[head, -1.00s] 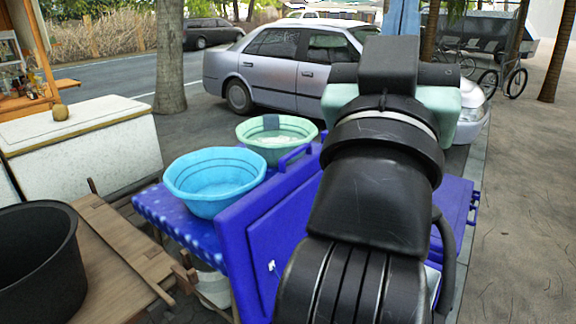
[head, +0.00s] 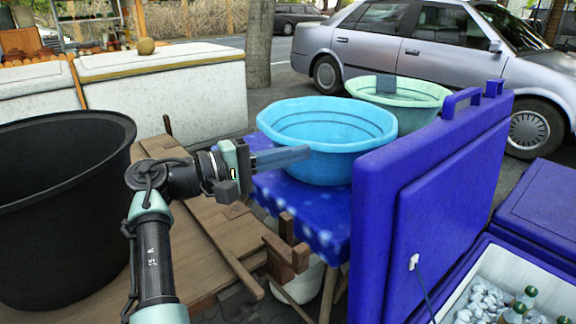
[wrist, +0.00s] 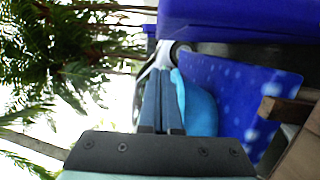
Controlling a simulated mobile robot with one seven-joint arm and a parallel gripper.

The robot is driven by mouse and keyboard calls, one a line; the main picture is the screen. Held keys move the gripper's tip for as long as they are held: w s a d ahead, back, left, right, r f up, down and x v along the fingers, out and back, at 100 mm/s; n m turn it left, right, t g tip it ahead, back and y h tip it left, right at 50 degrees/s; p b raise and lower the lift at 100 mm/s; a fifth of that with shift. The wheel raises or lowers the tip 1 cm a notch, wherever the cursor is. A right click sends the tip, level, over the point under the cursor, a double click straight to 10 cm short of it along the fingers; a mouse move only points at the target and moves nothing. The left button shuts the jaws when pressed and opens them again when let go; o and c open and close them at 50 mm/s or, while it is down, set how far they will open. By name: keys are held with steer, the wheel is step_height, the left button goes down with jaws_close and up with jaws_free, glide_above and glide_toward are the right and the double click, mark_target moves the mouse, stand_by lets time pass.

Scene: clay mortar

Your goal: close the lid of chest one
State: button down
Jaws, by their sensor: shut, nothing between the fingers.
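A blue chest (head: 432,303) stands at the lower right of the head view, with ice and several bottles (head: 522,300) inside. Its thick blue lid (head: 445,185) is open and stands upright on the chest's left side, with a handle on its top edge. A blue slab, apparently this lid, also shows at the top of the wrist view (wrist: 240,20). My gripper (head: 308,153) is shut and empty. It points right toward the outer face of the lid, apart from it, and overlaps the blue basin in the picture. Its fingers also show in the wrist view (wrist: 160,75).
A blue basin (head: 325,165) and a green basin (head: 400,95) sit on a blue spotted table (head: 290,205) left of the lid. A second blue chest (head: 545,205), closed, is at the right. A black pot (head: 60,230) and wooden boards (head: 210,250) lie left.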

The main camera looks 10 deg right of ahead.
steer(key=d+b, duration=0.3)
steer(key=d, duration=0.7)
steer(key=shift+r+b, duration=0.15)
steer(key=shift+b, duration=0.2)
steer(key=shift+s+d, duration=0.1)
steer(key=shift+s, duration=0.05)
stand_by(0.3)
